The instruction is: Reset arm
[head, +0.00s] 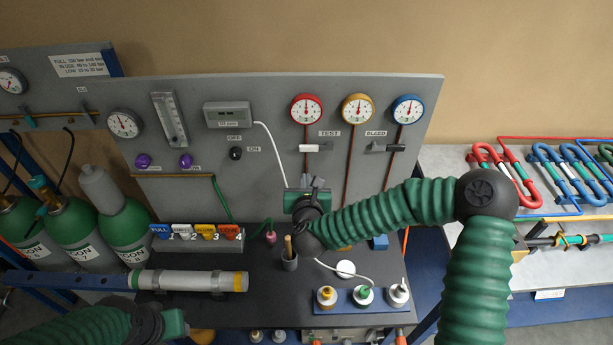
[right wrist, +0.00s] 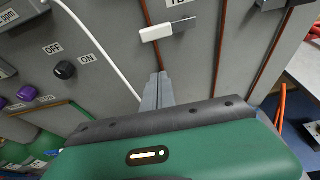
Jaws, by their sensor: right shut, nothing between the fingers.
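My right gripper (head: 318,183) is in front of the grey panel (head: 270,150), below the white TEST lever (head: 315,148). Its fingers also show in the right wrist view (right wrist: 158,90), shut together with nothing between them. The fingertips are near the panel face; I cannot tell if they touch it. The white lever (right wrist: 162,32) is above them, apart. My left gripper (head: 173,323) is low at the left in the head view, partly seen; its fingers cannot be made out.
The black ON/OFF knob (head: 235,153) and a white cable (head: 275,150) are left of my right gripper. Green cylinders (head: 125,230) stand left. Coiled tubes (head: 565,175) lie on the right bench.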

